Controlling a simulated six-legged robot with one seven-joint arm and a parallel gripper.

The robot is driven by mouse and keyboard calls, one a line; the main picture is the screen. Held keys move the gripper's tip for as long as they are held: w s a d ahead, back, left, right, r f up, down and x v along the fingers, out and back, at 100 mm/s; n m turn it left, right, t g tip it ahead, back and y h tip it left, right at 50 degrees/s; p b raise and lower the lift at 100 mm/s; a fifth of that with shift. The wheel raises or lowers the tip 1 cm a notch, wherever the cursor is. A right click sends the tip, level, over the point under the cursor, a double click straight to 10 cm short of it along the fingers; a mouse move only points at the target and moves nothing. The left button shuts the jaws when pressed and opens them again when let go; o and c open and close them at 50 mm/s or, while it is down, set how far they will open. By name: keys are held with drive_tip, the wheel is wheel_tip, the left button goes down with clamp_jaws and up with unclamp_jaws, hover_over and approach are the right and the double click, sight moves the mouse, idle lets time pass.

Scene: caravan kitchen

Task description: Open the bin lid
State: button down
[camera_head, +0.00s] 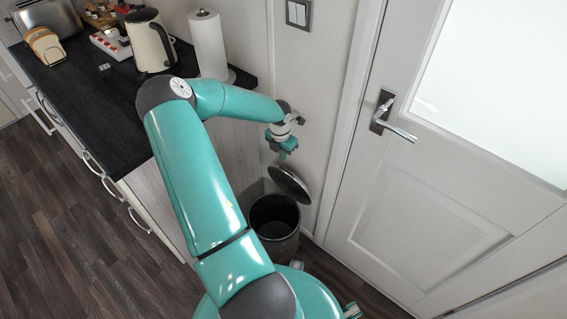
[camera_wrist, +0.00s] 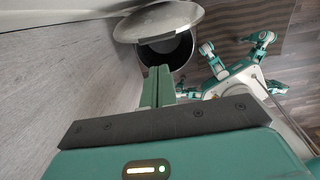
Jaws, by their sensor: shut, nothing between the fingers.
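The dark round bin (camera_head: 275,217) stands on the floor in the corner between the counter's end panel and the white door. Its round grey lid (camera_head: 289,184) is raised and tilted up at the back, and the dark inside of the bin shows. My gripper (camera_head: 286,152) is above the lid, pointing down, and looks apart from it. In the wrist view my shut, empty gripper (camera_wrist: 158,84) points toward the bin (camera_wrist: 168,50), and the lid (camera_wrist: 160,20) stands up at its far side.
The counter (camera_head: 75,90) at left carries a cream kettle (camera_head: 150,42), a paper towel roll (camera_head: 208,45) and a toaster. The white door (camera_head: 410,200) with its lever handle is close on the right. Dark wood floor (camera_head: 60,220) is clear at lower left.

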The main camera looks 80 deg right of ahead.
wheel_tip(320, 180, up, 4)
drive_tip(key=f, duration=0.1)
drive_tip(key=g+h, duration=0.2)
drive_tip(key=h, duration=0.2)
approach(285, 173)
drive_tip(key=w+a, duration=0.2)
drive_tip(key=w+a+f+g+h, duration=0.25)
drive_tip(key=a+h, duration=0.25)
drive_tip(key=a, duration=0.3)
drive_tip(key=s+d+f, duration=0.1)
drive_tip(key=d, duration=0.2)
drive_tip(key=s+d+f, duration=0.1)
drive_tip(key=s+d, duration=0.1)
drive_tip(key=d, duration=0.1)
drive_tip(key=s+d+f, duration=0.1)
drive_tip(key=d+f, duration=0.1)
drive_tip(key=d, duration=0.2)
drive_tip(key=shift+s+f, duration=0.1)
drive_tip(key=shift+s, duration=0.25)
drive_tip(key=shift+s+d, duration=0.25)
drive_tip(key=shift+d, duration=0.3)
